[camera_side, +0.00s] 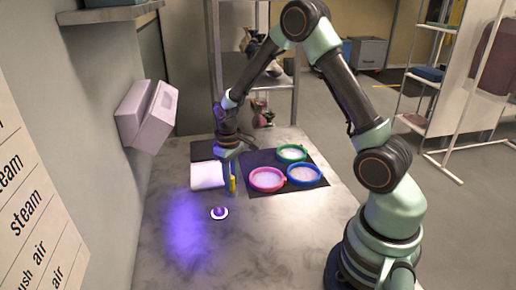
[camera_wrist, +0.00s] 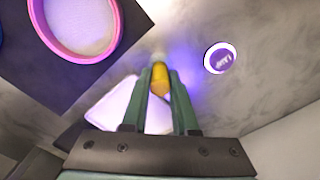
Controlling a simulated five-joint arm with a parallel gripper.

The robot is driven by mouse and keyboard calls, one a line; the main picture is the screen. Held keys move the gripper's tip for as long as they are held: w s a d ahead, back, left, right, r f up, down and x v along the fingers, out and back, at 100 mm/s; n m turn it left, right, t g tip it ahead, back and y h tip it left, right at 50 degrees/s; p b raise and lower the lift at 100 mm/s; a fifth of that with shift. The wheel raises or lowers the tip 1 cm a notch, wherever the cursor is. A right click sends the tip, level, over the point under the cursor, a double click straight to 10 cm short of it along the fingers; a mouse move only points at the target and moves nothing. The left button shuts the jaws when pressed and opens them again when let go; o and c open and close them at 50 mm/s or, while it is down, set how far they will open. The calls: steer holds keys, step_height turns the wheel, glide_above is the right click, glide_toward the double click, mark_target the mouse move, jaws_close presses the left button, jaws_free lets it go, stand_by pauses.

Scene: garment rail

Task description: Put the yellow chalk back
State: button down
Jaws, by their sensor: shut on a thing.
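The yellow chalk (camera_side: 232,184) is held upright below my gripper (camera_side: 231,168), low over the grey table; I cannot tell if its lower end touches the surface. In the wrist view the yellow chalk (camera_wrist: 160,80) sits between the two green fingers of my gripper (camera_wrist: 160,90), which are shut on it. The white folded cloth (camera_side: 208,176) lies just left of the chalk in the side view. I cannot tell which thing is the chalk's holder.
Pink (camera_side: 267,179), blue (camera_side: 305,174) and green (camera_side: 291,153) hoops lie on a dark mat (camera_side: 257,158) to the right. A round disc (camera_side: 219,213) with a pale rim lies nearer, beside a purple glow. A pale box (camera_side: 147,115) hangs on the left wall. The table's front is clear.

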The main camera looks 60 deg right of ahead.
steer(key=shift+c, duration=1.4)
jaws_free()
steer(key=shift+r, duration=0.1)
steer(key=shift+r, duration=3.7)
steer(key=shift+r, duration=0.2)
steer(key=s+a+r+t, duration=0.2)
steer(key=s+a+r, duration=0.2)
steer(key=s+r, duration=0.2)
steer(key=s+a+r+t, duration=0.3)
steer(key=s+r, duration=0.3)
steer(key=r, duration=0.2)
steer(key=shift+s+a+t, duration=0.3)
steer(key=shift+s+a, duration=0.1)
steer(key=shift+a, duration=0.15)
